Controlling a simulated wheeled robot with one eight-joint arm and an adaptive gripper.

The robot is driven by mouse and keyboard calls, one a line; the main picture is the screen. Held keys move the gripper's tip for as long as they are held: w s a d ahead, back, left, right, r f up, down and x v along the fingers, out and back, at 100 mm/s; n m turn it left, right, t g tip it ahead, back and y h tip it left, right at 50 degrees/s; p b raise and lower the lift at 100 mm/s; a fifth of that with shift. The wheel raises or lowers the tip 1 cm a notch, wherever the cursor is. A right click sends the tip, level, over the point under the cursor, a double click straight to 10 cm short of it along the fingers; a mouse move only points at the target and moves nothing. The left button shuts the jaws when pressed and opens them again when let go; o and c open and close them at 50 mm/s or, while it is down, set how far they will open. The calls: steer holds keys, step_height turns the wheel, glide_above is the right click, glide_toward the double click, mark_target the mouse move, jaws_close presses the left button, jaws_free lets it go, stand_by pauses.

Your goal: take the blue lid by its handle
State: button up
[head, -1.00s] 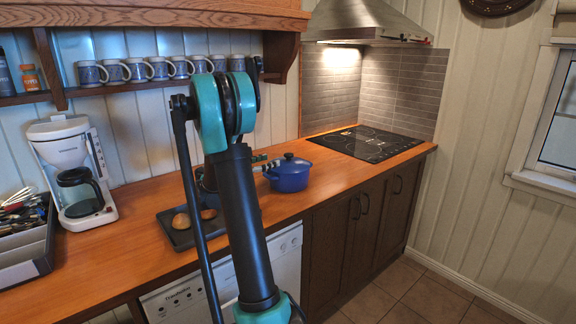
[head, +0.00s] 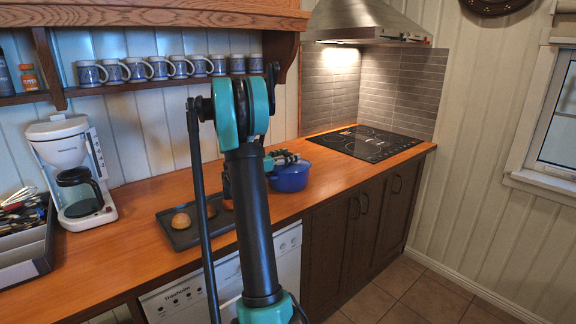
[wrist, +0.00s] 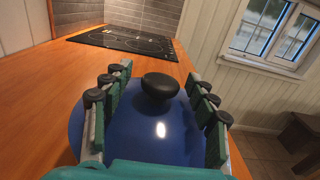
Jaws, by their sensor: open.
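The blue lid (wrist: 135,122) sits on the blue pot (head: 289,178) on the wooden counter. Its round black handle (wrist: 160,86) stands up in the middle of the wrist view. My gripper (wrist: 158,92) is open, with one finger on each side of the handle and visible gaps to both. In the head view my gripper (head: 284,158) is over the top of the pot and hides the lid's handle.
A dark tray (head: 181,237) with round buns lies left of the pot. A black cooktop (head: 366,143) is set into the counter beyond it. A white coffee maker (head: 72,170) and a utensil tray (head: 25,245) stand at the left. Mugs line the shelf above.

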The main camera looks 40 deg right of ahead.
jaws_close()
stand_by(0.3)
stand_by(0.4)
